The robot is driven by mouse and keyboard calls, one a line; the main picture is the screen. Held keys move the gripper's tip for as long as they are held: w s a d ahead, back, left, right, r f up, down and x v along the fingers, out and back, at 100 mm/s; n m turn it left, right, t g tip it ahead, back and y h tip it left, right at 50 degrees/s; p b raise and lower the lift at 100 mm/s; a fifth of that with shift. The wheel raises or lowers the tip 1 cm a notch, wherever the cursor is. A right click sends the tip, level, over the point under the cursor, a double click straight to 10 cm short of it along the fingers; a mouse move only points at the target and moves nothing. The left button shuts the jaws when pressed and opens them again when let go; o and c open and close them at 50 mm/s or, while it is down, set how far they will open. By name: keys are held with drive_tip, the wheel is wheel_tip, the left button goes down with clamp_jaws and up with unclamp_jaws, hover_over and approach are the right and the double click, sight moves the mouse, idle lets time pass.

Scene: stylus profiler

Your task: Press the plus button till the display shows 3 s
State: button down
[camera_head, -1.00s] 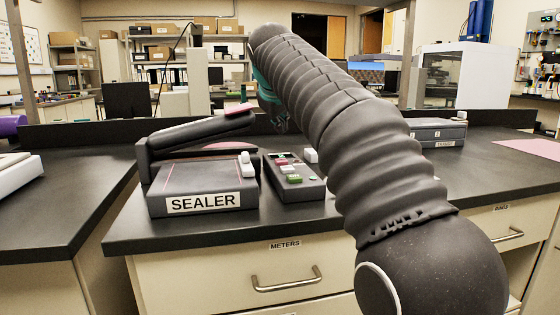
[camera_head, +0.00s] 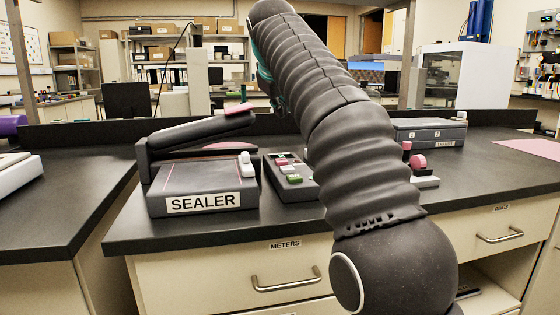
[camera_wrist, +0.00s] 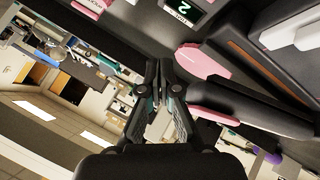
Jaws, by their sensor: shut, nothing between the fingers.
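A small dark box (camera_head: 305,190) with pink (camera_head: 282,161) and green (camera_head: 294,179) buttons sits on the bench, right of the sealer; my arm covers its right side. The button marks are too small to read, so I cannot tell which is plus. In the wrist view a lit display (camera_wrist: 182,8) at the top edge shows a green 2, tilted. My gripper (camera_wrist: 160,68) is shut and empty, apart from the display and from the pink pad (camera_wrist: 205,62). In the head view my arm reaches over the bench and its fingertips cannot be made out.
The sealer (camera_head: 203,180), with a raised dark arm, stands close on the box's left. A device with a pink-red knob (camera_head: 418,163) and a grey box (camera_head: 430,132) are right of my arm.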

sight(280, 161)
drive_tip(key=shift+f, duration=0.1)
drive_tip(key=shift+f+b, duration=1.75)
drive_tip(key=shift+f, duration=2.55)
drive_tip(key=shift+f, duration=0.1)
drive_tip(key=shift+f, duration=0.3)
drive_tip(key=shift+f+b, duration=0.4)
drive_tip(key=shift+f, duration=0.05)
drive_tip(key=shift+r, duration=0.1)
drive_tip(key=shift+r+p, duration=0.75)
drive_tip(key=shift+p, duration=0.25)
drive_tip(key=shift+r, duration=0.1)
